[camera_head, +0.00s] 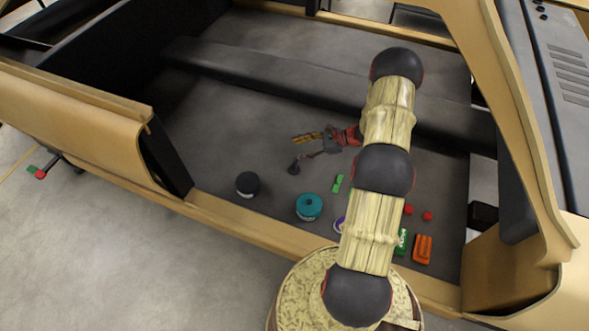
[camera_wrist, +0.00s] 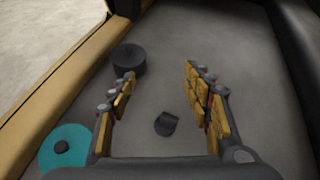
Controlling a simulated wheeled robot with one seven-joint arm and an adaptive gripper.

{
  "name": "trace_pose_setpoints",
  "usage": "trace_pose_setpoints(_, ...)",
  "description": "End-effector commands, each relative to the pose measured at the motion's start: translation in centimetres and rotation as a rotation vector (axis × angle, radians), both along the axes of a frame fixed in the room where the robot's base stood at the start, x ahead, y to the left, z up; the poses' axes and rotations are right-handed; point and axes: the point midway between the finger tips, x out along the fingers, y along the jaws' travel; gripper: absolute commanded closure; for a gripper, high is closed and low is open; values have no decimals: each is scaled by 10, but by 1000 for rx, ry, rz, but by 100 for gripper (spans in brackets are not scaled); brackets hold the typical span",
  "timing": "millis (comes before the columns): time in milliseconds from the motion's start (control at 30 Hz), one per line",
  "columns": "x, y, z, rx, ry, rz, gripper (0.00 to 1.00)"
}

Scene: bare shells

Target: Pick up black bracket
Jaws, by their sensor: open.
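The black bracket (camera_wrist: 166,123) is a small dark piece lying on the grey floor of the shell. In the wrist view it shows between my two fingers, closer to the right one and near the palm. In the head view a small dark piece (camera_head: 294,168) that looks like it lies just below my gripper (camera_head: 296,150). My gripper's yellow-padded fingers are spread apart and empty; in the wrist view the gripper (camera_wrist: 160,75) has clear floor between its tips. I cannot tell the exact height above the bracket.
A black round puck (camera_head: 248,184) and a teal round container (camera_head: 309,206) lie nearby. A green piece (camera_head: 338,183), red balls (camera_head: 427,216) and an orange block (camera_head: 422,249) lie to the right. The tan shell rim (camera_head: 240,225) and a dark crossbar (camera_head: 270,77) bound the floor.

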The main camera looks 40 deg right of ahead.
Motion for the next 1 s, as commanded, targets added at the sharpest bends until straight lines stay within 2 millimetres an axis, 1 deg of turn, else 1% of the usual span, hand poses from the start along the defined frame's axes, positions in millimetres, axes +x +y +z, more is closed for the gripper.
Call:
trace_pose_setpoints(33,-7,-12,-27,45,14,-63,50)
trace_pose_setpoints(100,-14,-26,-54,92,24,-139,50)
trace_pose_setpoints(200,-23,-41,-85,145,34,-224,50)
trace_pose_setpoints(300,-30,-50,-105,180,41,-284,50)
trace_pose_setpoints(400,-33,-54,-116,198,44,-314,50)
trace_pose_setpoints(467,-31,-54,-120,202,45,-322,50)
trace_pose_setpoints(633,-17,-46,-127,203,44,-324,50)
trace_pose_setpoints(833,-6,-37,-131,204,45,-322,50)
trace_pose_setpoints(1000,14,-23,-135,203,44,-320,50)
